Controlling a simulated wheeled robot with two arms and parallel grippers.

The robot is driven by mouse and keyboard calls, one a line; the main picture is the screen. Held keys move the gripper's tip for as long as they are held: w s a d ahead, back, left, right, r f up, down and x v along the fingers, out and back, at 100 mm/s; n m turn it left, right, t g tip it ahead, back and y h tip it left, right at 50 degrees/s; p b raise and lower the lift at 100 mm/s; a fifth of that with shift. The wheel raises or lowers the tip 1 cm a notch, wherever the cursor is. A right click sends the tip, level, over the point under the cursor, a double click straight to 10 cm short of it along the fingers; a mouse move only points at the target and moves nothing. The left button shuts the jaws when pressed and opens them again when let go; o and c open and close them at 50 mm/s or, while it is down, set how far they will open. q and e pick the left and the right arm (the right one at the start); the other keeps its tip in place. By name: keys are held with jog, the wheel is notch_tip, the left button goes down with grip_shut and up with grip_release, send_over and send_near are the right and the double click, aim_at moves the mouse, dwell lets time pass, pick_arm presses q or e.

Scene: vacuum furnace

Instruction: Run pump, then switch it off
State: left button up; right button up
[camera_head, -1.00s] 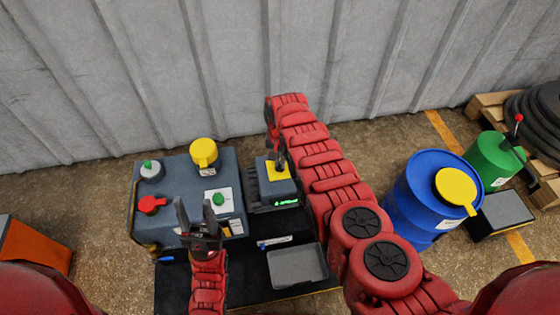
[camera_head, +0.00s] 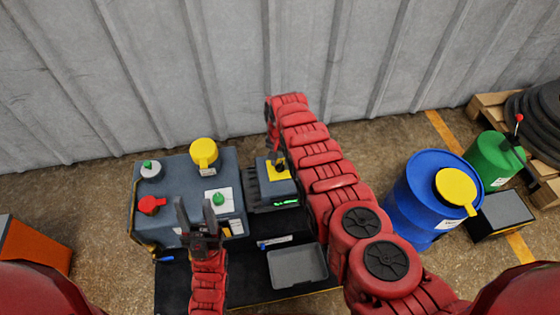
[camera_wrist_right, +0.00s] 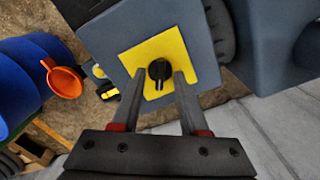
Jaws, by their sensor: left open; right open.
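The pump unit (camera_head: 267,192) is a small dark grey box with a lit green display (camera_head: 286,203) on its front. On its top is a yellow plate (camera_head: 271,173) with a black rotary knob, clear in the right wrist view (camera_wrist_right: 159,70). My right gripper (camera_wrist_right: 158,85) is open, its fingers reaching over the yellow plate on either side of the knob; I cannot tell whether they touch it. My left gripper (camera_head: 198,213) is open and empty, above the front of the larger grey box (camera_head: 180,170) with a green button (camera_head: 218,198).
A grey tray (camera_head: 298,266) lies in front. A blue drum (camera_head: 408,205) and green canister (camera_head: 492,160) stand right. The corrugated wall is close behind.

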aim_at(280, 164)
notch_tip(280, 164, up, 5)
jog(key=p, duration=0.3)
jog(key=shift+r, duration=0.2)
notch_tip(280, 164, up, 12)
jog(key=p, duration=0.1)
jog(key=shift+f, duration=0.15)
